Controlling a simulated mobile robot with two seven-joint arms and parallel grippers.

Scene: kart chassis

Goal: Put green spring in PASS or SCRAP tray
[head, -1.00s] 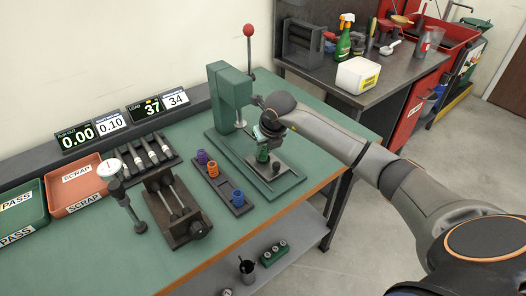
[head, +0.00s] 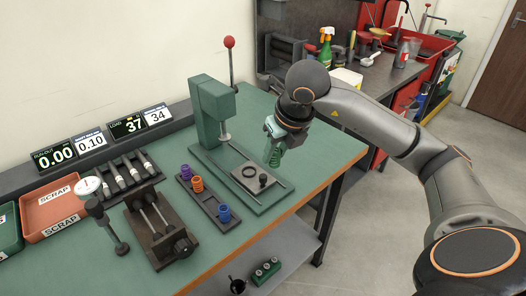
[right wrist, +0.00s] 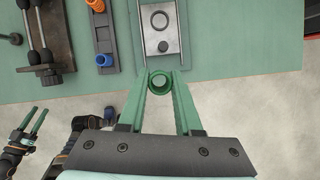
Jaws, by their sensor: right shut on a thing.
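In the right wrist view the spring (right wrist: 160,82) sits between the two fingertips, seen end-on as a ring. The red SCRAP tray (head: 70,222) is at the left of the bench, and its visible floor is bare. The green PASS tray (head: 9,236) is cut off by the left edge of the head view. My left gripper (right wrist: 31,121) shows only in the right wrist view, at lower left, with its fingers apart and nothing between them.
The green press (head: 215,110) has a red-knobbed lever. A dark rack (head: 220,218) holds purple, orange and blue springs. A dial gauge stand (head: 108,222) and a dark roller fixture (head: 155,230) stand between rack and trays. Display boxes (head: 128,126) read 0.00, 0.10, 37 and 34.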

